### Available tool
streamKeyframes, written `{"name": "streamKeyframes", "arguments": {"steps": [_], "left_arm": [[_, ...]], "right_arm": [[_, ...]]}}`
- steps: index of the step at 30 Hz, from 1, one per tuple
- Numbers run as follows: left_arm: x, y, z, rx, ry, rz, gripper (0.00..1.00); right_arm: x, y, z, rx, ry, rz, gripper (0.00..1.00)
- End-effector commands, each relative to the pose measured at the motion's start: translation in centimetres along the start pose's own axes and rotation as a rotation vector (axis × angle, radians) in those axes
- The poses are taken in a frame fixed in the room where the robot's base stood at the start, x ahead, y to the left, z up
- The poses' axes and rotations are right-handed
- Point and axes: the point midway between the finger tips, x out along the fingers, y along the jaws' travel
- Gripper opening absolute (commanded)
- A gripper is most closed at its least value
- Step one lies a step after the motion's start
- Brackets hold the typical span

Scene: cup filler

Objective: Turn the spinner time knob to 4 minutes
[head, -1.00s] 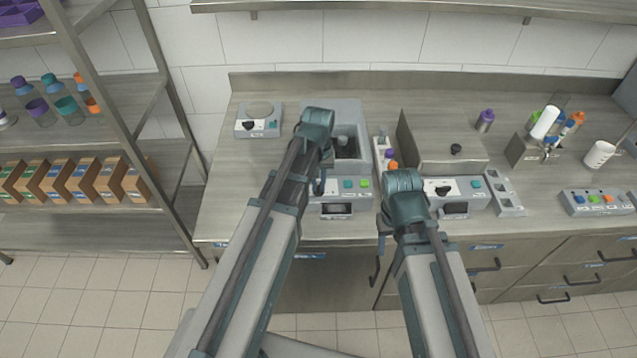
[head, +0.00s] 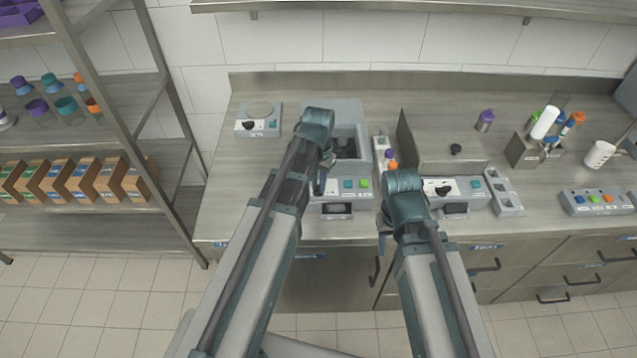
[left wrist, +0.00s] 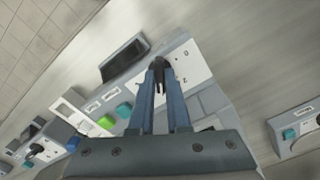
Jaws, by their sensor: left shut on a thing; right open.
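The spinner (head: 352,112) is a grey machine with an open well at the middle of the bench; teal and green buttons show on its front panel. Its black time knob (left wrist: 160,64) sits on a white dial plate in the left wrist view, where marks "0" and "2" are readable. My left gripper (left wrist: 158,72) is shut on this knob, its blue fingers either side of it. In the head view my left gripper (head: 319,187) hides the knob, and its pointer setting cannot be read. My right gripper (head: 383,240) is open and empty near the bench's front edge.
A lidded machine (head: 440,145) with its own black knob stands to the right. A small device (head: 258,122) with a round plate stands back left. A narrow rack (head: 384,155) with capped bottles stands between the two machines. Bare bench lies left of the spinner.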

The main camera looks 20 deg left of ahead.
Motion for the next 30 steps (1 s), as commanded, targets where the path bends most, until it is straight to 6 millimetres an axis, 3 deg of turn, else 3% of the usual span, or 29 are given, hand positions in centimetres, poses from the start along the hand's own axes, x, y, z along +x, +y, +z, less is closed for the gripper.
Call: {"name": "streamKeyframes", "arguments": {"steps": [9,10,15,30], "left_arm": [[0.01,0.00,0.00,0.000,0.000,0.000,0.00],[0.01,0.00,0.00,0.000,0.000,0.000,0.17],[0.00,0.00,0.00,0.000,0.000,0.000,0.45],[-0.87,0.00,0.00,0.000,0.000,0.000,0.45]], "right_arm": [[0.01,0.00,0.00,0.000,0.000,0.000,0.50],[0.01,0.00,0.00,0.000,0.000,0.000,0.50],[0.00,0.00,0.00,0.000,0.000,0.000,0.50],[-0.86,0.08,0.05,0.000,0.000,0.000,0.50]]}}
